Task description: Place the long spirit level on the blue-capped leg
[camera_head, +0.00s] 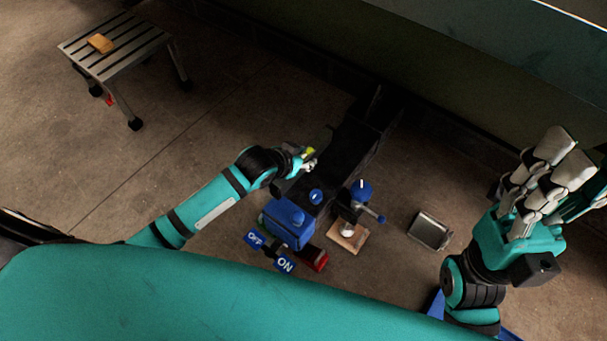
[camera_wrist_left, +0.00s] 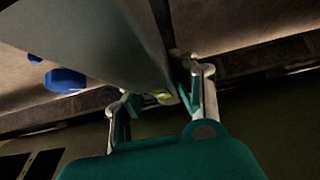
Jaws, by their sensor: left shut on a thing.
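My left gripper (camera_head: 306,160) is shut on a grey piece with a yellow-green spot (camera_head: 310,152), which looks like the spirit level. In the left wrist view the grey body (camera_wrist_left: 100,40) runs up and away from between the fingers (camera_wrist_left: 165,98), and it hides much of what lies beyond. A stand with a blue cap (camera_head: 362,188) and a side handle rises from a wooden pad, to the right of and below the left gripper; it looks like the blue-capped leg. My right gripper (camera_head: 545,185) is at the right with its fingers spread and empty.
A dark beam (camera_head: 355,140) lies beside the left gripper. Near it are a blue box (camera_head: 287,224), a blue knob (camera_head: 316,197), OFF and ON plates (camera_head: 270,252) and a red block (camera_head: 314,260). A metal tray (camera_head: 431,231) lies right. A slatted step (camera_head: 115,45) stands far left.

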